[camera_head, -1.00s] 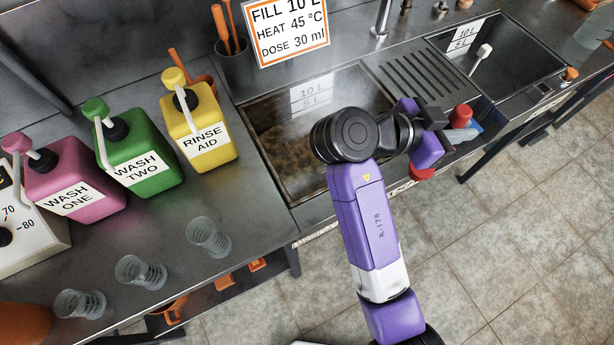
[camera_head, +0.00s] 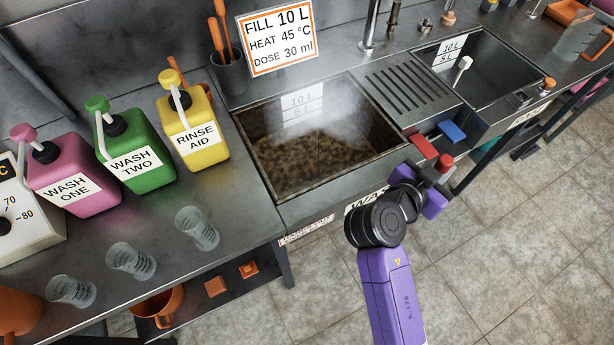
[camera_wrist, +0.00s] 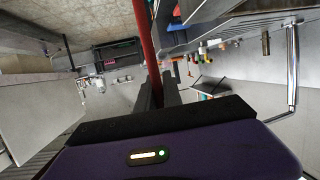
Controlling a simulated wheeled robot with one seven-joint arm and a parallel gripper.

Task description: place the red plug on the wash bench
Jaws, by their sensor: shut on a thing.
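My gripper (camera_head: 440,176) is shut on the red plug (camera_head: 445,163), which shows as a small red knob at the jaws in the head view. In the wrist view a long red strip (camera_wrist: 146,45) rises from between the jaws. The gripper and plug are in front of the steel bench's front edge, above the tiled floor. The steel bench (camera_head: 110,240) carries bottles and a basin (camera_head: 385,158); a front label reading "WA" is partly hidden by my arm. The plug's lower part is hidden.
The basin holds murky brown liquid under steam. A flat red piece (camera_head: 424,146) and a blue piece (camera_head: 452,132) sit near the ribbed drainer (camera_head: 410,92). Pink, green and yellow bottles (camera_head: 195,125) and clear cups (camera_head: 197,228) stand at left. Bare steel lies between them.

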